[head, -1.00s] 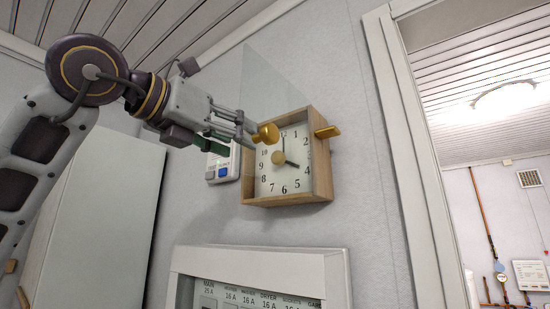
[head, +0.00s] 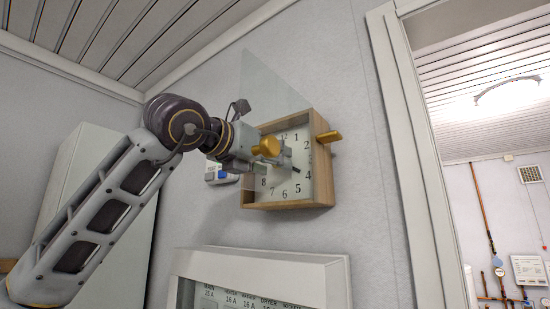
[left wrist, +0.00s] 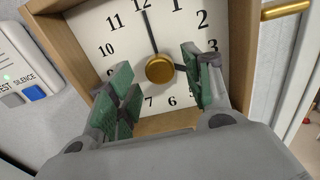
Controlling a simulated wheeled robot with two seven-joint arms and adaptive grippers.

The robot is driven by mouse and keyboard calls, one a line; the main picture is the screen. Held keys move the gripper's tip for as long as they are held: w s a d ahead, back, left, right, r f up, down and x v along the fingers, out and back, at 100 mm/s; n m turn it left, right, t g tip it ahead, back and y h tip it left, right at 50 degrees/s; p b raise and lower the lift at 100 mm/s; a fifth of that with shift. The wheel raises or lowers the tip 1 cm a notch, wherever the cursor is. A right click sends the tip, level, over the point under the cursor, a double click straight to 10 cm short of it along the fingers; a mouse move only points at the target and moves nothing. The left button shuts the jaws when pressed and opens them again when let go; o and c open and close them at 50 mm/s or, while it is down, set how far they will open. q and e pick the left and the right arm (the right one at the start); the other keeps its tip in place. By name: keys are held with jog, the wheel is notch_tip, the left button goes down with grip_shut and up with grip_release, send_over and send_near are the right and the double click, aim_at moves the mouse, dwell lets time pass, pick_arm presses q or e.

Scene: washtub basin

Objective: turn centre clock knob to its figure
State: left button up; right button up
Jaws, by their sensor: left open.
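The clock (head: 323,170) is a wooden box on the wall with a white numbered face. Its brass centre knob (left wrist: 160,69) shows in the left wrist view, with one dark hand towards 12 and another towards 4. My left gripper (left wrist: 158,80) is open, its green-padded fingers on either side of the knob with visible gaps. My right gripper is out of view.
A clear pane (head: 268,88) stands out from the clock, with a brass knob (head: 264,147) near it. A brass lever (head: 329,136) sticks out at the clock's right. A white device with a blue button (left wrist: 34,93) is at the left. A fuse panel (head: 262,263) is below.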

pick_arm(q)
jog(key=shift+x, duration=0.85)
jog(key=shift+c, duration=0.3)
jog(key=c, duration=0.9)
